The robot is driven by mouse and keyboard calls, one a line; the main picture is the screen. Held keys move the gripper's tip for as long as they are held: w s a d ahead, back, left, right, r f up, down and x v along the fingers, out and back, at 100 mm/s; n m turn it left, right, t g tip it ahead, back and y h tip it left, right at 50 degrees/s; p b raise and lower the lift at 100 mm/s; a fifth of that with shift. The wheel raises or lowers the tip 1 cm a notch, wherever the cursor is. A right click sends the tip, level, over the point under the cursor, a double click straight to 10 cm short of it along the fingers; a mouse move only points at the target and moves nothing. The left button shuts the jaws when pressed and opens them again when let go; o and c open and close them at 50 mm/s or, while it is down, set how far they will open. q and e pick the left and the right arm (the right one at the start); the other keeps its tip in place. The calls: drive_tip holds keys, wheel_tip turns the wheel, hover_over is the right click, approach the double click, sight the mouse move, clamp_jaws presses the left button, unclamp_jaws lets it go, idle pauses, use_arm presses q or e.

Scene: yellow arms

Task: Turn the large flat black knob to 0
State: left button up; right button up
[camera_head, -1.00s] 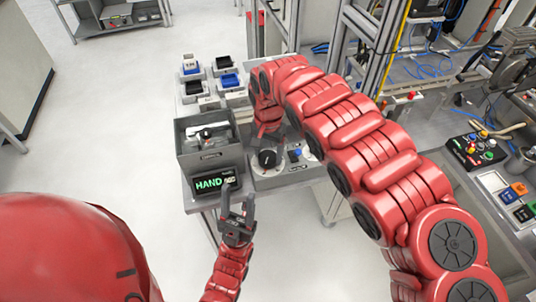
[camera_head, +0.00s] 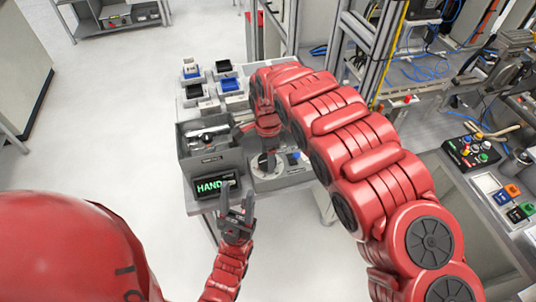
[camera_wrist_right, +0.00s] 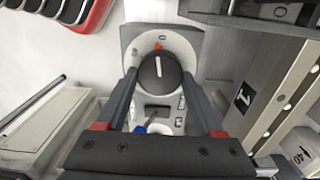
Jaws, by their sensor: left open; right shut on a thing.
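The large flat black knob (camera_wrist_right: 160,72) sits on a light grey plate (camera_wrist_right: 194,38) in the right wrist view. Its white line runs nearly straight up the picture, with a small orange-red mark just above it. My right gripper (camera_wrist_right: 160,77) is shut on the knob, one finger on each side. In the head view my right gripper (camera_head: 268,149) is over the knob and mostly hides it.
A grey bin (camera_head: 208,166) holding parts stands left of the knob's panel. Small blue and black trays (camera_head: 230,84) lie behind. A blue button (camera_head: 294,156) is right of the knob. A workbench with a button box (camera_head: 470,150) is at the right.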

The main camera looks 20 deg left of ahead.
drive_tip(key=shift+r+m, duration=0.1)
drive_tip(key=shift+m, duration=0.7)
drive_tip(key=o, duration=1.4)
wheel_tip(320, 180, up, 6)
drive_tip(key=p, duration=0.5)
drive_tip(key=shift+w+r, duration=0.15)
drive_tip(key=shift+r, duration=0.05)
drive_tip(key=shift+r+b, duration=0.9)
drive_tip(key=shift+r, duration=4.55)
